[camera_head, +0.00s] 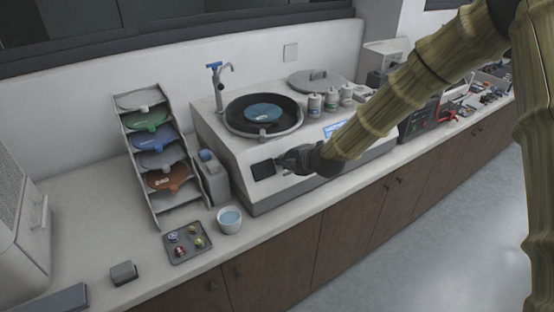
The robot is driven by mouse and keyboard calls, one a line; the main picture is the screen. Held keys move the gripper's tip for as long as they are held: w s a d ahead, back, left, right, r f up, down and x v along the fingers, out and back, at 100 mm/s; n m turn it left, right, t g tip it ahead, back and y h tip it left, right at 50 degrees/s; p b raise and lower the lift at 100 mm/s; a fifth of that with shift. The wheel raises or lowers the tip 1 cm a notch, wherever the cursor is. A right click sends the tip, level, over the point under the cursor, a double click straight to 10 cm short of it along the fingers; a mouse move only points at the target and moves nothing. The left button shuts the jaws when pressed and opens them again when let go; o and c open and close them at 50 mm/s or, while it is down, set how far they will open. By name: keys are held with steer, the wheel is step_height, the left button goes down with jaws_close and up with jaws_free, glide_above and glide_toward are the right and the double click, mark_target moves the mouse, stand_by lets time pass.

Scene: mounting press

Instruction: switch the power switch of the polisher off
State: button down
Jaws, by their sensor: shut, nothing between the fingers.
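The polisher (238,161) is a pale grey bench unit with a round black bowl and a blue disc (263,112) on top. Its sloped front carries a dark display panel (263,169). My gripper (281,161) is shut and empty, in front of the sloped panel just right of the display. I cannot tell whether the fingertips touch the panel. The power switch cannot be made out; my gripper and arm cover part of the front.
A rack of coloured discs (158,196), a small bowl (229,220) and a tray with small samples (187,243) stand left of the polisher. Bottles (331,101) and a grey lid (316,80) sit on its top. The floor in front of the cabinets is clear.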

steer(key=shift+d, duration=0.2)
steer(key=shift+a+r, duration=0.15)
steer(key=shift+r, duration=0.4)
steer(key=shift+r+p, duration=0.15)
steer(key=shift+p, duration=0.15)
steer(key=shift+r, duration=0.1)
steer(key=shift+s+r, duration=0.1)
steer(key=shift+r, duration=0.1)
steer(key=w+r+b+v, duration=0.1)
steer(key=r+b+v, duration=0.1)
steer(key=v, duration=1.1)
steer(key=shift+b, duration=0.3)
steer(key=shift+s+a, duration=0.1)
steer(key=shift+a, duration=0.05)
